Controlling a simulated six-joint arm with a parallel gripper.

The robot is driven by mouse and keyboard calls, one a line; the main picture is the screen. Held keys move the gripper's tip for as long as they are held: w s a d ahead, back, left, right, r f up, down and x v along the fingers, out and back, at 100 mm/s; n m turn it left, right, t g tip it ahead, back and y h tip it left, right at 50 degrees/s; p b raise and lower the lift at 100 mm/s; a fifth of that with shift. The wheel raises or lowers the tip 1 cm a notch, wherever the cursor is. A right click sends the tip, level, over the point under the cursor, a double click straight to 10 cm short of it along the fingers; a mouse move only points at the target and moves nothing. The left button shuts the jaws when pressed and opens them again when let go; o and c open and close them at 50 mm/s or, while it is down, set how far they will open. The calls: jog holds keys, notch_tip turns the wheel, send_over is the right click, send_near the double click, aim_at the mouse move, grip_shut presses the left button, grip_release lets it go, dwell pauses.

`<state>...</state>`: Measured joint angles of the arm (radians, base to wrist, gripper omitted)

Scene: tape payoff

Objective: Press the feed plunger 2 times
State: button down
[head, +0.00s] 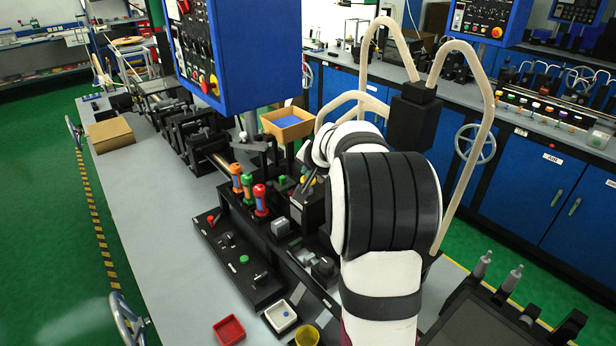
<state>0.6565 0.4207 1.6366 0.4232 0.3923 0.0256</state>
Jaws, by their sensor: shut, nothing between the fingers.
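A black tape payoff station stands on the grey bench at the middle of the head view. Several upright cylinders stand on it, among them an orange and blue one (237,178), a green and orange one (247,186) and a red and green one (260,200). A small green-topped part (283,182) is to their right. I cannot tell which part is the feed plunger. My gripper (309,184) is small and partly hidden by my white and black arm, right of the cylinders. It looks shut and empty. Whether it touches anything cannot be told.
A black control panel (237,258) with knobs and buttons lies in front. A red tray (229,330), a white-rimmed tray (281,316) and a yellow cup (307,336) sit near the bottom. A wooden bin (287,124) and a blue cabinet (235,55) stand behind.

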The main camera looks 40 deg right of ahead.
jog(key=shift+f, duration=1)
dwell(0.5)
jog(key=shift+r, duration=1.7)
jog(key=shift+r, duration=2.55)
